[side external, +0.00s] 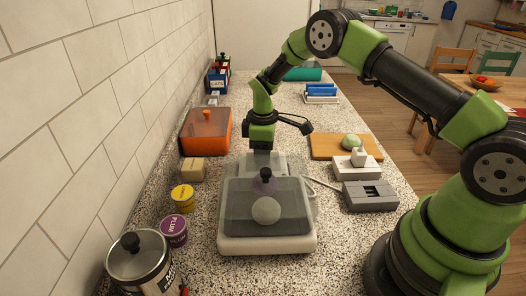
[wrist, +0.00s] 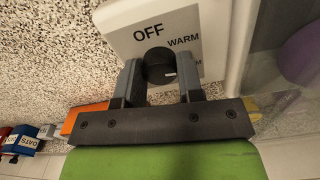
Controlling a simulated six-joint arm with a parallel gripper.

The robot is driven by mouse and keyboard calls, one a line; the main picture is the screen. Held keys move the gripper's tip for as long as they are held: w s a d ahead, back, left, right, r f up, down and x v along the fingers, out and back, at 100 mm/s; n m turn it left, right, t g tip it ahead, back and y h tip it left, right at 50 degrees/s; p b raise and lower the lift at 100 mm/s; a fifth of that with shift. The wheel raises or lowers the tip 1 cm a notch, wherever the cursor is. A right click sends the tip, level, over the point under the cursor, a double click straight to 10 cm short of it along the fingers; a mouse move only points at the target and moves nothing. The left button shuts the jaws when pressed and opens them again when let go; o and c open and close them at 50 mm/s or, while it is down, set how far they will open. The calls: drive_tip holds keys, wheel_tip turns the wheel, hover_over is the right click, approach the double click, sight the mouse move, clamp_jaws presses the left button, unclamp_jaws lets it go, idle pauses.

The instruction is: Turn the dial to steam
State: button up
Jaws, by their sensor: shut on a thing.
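The black dial (wrist: 157,60) sits on a white panel (wrist: 205,20) in the wrist view. OFF (wrist: 148,32) is printed above it and WARM (wrist: 184,40) to its upper right. A third label lower right is mostly hidden by a finger; only a final M shows. A small pale mark on the dial faces the lower right. My gripper (wrist: 160,78) is shut on the dial, one finger on each side. In the side view, my gripper (side external: 263,150) is at the far end of the white appliance (side external: 265,243), and the dial is hidden there.
The appliance has a clear lid (side external: 240,205) with a black knob (side external: 265,174); a pale round item (side external: 266,211) is inside. An orange container (side external: 205,132), yellow tub (side external: 183,198) and purple tub (side external: 173,231) stand left. A cutting board (side external: 330,147) and grey box (side external: 370,197) lie right.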

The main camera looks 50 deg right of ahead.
drive_tip(key=m, duration=1.1)
drive_tip(key=shift+m, duration=0.4)
drive_tip(key=m, duration=1)
drive_tip(key=shift+m, duration=0.4)
drive_tip(key=o, duration=0.9)
wheel_tip(320, 180, up, 10)
